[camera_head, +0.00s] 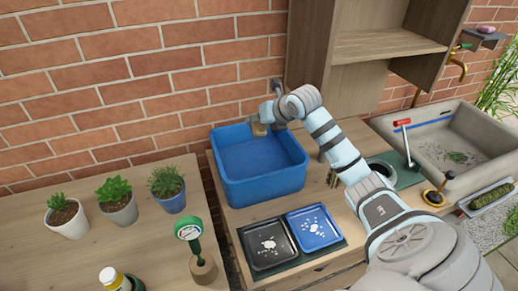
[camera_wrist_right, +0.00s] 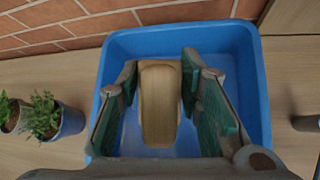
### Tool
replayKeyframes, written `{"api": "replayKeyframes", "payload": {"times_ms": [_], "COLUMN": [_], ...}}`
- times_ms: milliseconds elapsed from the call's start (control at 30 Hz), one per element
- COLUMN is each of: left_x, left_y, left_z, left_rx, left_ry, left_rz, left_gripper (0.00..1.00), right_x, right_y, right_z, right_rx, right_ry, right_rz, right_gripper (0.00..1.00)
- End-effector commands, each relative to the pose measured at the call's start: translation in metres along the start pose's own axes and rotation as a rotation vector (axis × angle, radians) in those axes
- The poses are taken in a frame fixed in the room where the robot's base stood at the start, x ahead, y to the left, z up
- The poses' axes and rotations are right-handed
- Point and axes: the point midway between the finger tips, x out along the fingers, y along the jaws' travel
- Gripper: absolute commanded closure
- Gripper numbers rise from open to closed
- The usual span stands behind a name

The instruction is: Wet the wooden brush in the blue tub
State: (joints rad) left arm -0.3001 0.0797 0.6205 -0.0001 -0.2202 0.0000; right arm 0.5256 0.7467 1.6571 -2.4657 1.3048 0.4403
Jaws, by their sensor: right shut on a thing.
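The blue tub (camera_head: 265,188) stands on the wooden bench against the brick wall; its rim also surrounds the gripper in the right wrist view (camera_wrist_right: 252,85). My right gripper (camera_head: 263,121) is at the tub's back side and is shut on the wooden brush (camera_head: 257,129). In the right wrist view, the brush's pale wooden body (camera_wrist_right: 159,105) sits between the two green-padded fingers (camera_wrist_right: 160,75), with the tub's blue inside behind it. The brush's bristles are hidden. I cannot tell how high the brush is above the tub floor. My left gripper is not in view.
A black tray (camera_head: 268,247) and a blue tray (camera_head: 314,229) with white bits lie in front of the tub. A stone sink (camera_head: 455,150) is right. A wooden shelf (camera_head: 388,43) rises behind.

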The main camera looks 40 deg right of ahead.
Motion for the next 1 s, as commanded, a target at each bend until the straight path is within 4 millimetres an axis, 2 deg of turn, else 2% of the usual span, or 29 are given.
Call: {"api": "replayKeyframes", "payload": {"times_ms": [467, 567, 800, 1000], "left_x": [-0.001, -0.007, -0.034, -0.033], "left_y": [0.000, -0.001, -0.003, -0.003], "left_z": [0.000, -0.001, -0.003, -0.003], "left_rx": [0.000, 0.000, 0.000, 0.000], "left_ry": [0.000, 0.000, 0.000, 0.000], "left_rz": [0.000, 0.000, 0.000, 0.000], "left_gripper": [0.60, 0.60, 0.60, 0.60], "right_x": [0.000, -0.005, -0.027, -0.026], "right_y": [0.000, 0.002, 0.010, 0.010], "right_z": [0.001, 0.006, 0.030, 0.029], "right_rx": [0.000, 0.000, 0.000, 0.000], "right_ry": [0.000, -0.001, -0.001, 0.000], "right_rz": [0.000, 0.001, 0.000, 0.000], "right_gripper": [0.90, 0.90, 0.90, 0.90]}}
